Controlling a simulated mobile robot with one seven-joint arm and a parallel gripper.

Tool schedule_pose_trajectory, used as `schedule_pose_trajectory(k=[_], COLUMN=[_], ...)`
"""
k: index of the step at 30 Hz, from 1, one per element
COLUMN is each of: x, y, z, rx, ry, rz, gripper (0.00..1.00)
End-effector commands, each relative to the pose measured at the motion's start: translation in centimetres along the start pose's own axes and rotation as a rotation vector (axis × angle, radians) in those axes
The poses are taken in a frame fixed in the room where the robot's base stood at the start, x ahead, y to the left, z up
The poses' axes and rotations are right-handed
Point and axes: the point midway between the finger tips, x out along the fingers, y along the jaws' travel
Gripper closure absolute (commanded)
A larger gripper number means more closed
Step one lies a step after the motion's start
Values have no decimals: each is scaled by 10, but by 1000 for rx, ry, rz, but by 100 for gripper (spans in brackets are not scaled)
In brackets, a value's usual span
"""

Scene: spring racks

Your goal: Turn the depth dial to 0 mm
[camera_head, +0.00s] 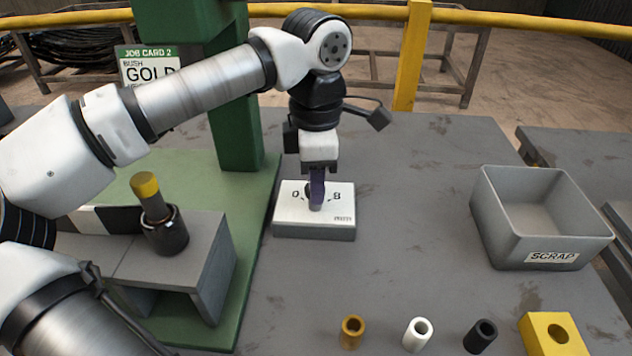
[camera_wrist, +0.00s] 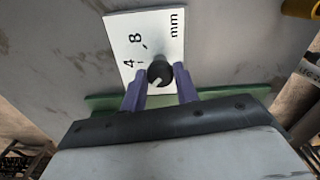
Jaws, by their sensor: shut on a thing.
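The depth dial (camera_wrist: 160,71) is a small dark knob with a white pointer mark on a white plate (camera_wrist: 165,22). In the wrist view the pointer is towards the picture's lower left; the 4 and 8 show, and the 0 is out of sight. In the head view the plate (camera_head: 289,217) shows a 0 on the left and an 8 on the right; the dial is mostly hidden behind the purple fingers. My gripper (camera_head: 316,198) points down over the plate. It is shut on the dial, with one finger on each side (camera_wrist: 160,88).
A grey scrap bin (camera_head: 490,233) stands at the right. Several bushes, including a white one (camera_head: 417,335), and a yellow block (camera_head: 535,322) are at the front. A grey fixture (camera_head: 210,265) holds a yellow-topped post (camera_head: 146,185) at the left. A green column (camera_head: 238,125) stands behind.

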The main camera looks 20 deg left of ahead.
Motion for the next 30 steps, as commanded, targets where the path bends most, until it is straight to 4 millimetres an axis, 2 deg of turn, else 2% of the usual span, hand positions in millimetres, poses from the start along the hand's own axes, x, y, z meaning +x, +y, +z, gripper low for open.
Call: schedule_pose_trajectory(k=[9,21,22,26,30], x=[-1,-1,-1,-1,0], y=[1,1,1,0,0], z=[0,0,0,0,0], rx=[-70,-75,-75,-74,-73], ry=[1,0,0,0,0], rz=[3,2,2,2,1], gripper=[93,93,66,49,48])
